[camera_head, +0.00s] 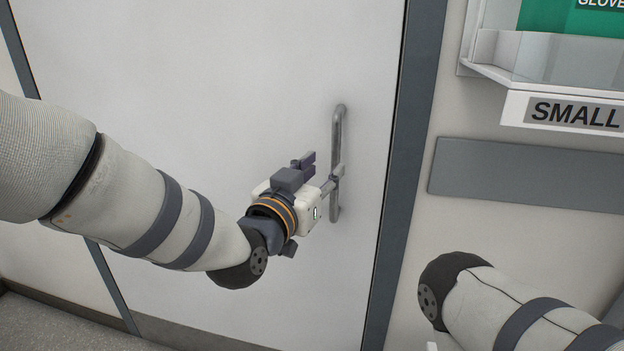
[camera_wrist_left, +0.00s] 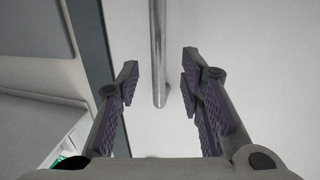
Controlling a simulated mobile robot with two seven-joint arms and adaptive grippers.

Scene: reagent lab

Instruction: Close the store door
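The store door (camera_head: 230,90) is a large pale panel filling the middle of the head view. It looks about flush with its dark grey frame (camera_head: 407,150); a small gap cannot be ruled out. A vertical metal bar handle (camera_head: 339,130) is near the door's right edge. My left gripper (camera_head: 323,166) is at the handle's lower half, fingers toward the door. In the left wrist view the gripper (camera_wrist_left: 160,64) is open, and the handle (camera_wrist_left: 157,45) runs between its fingertips, apart from both pads. My right gripper is out of view; only my right arm shows at lower right.
Right of the frame, a grey rail (camera_head: 520,180) runs along the wall. Above it is a clear glove holder (camera_head: 560,60) with a sign reading "SMALL" (camera_head: 570,113). The floor (camera_head: 50,325) shows at lower left.

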